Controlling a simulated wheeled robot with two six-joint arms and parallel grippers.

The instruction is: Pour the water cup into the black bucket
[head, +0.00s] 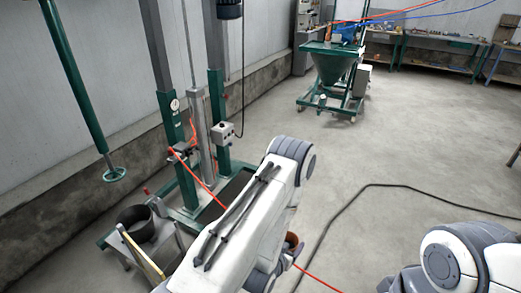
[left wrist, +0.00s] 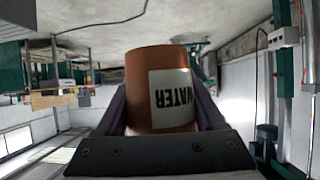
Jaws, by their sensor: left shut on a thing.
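The water cup is a brown-orange cup (left wrist: 140,88) with a white label reading WATER. In the left wrist view it sits between the two dark fingers of my left gripper (left wrist: 162,115), which is shut on it. The label and the room both appear upside down there, so the cup looks roughly upright. In the head view only a small part of the cup (head: 292,239) shows past my arm, which hides most of the gripper. The black bucket (head: 142,232) stands at the lower left, well left of the cup and apart from it. My right gripper is out of view.
A green press frame (head: 216,125) with a gauge and control box stands behind the bucket. A green pole (head: 78,80) hangs at the left. A red hose and a black cable (head: 335,215) cross the floor. A green hopper (head: 332,75) stands far back. The floor at right is mostly clear.

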